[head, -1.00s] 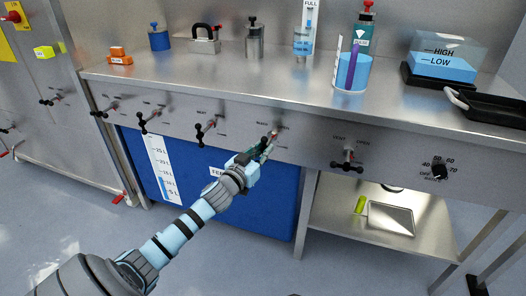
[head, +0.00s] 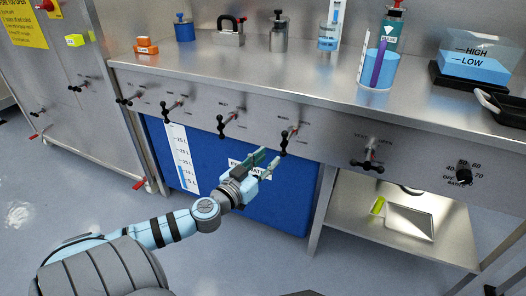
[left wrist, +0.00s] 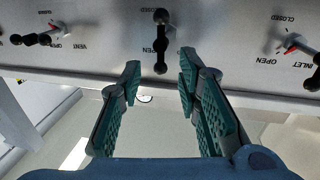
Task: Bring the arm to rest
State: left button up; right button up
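My left gripper (head: 269,162) is in the head view, in front of the blue tank below the valve panel. Its two green fingers are apart with nothing between them, as the left wrist view (left wrist: 157,82) also shows. The nearest black-handled valve (head: 288,138) is on the panel just above the fingertips, and a gap seems to separate them. In the left wrist view a black valve handle (left wrist: 160,42) stands beyond the fingertips, with CLOSED and OPEN labels beside it. My right gripper is not in view.
The steel bench (head: 300,75) carries a beaker (head: 379,72), a tray (head: 503,108) and several containers. More valves line its front panel (head: 330,143). A blue tank (head: 290,200) is underneath, beside a lower shelf (head: 350,225). Open floor lies at left.

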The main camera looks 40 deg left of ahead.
pick_arm(q)
jog(key=shift+s+d, duration=0.2)
jog(key=shift+s, duration=0.8)
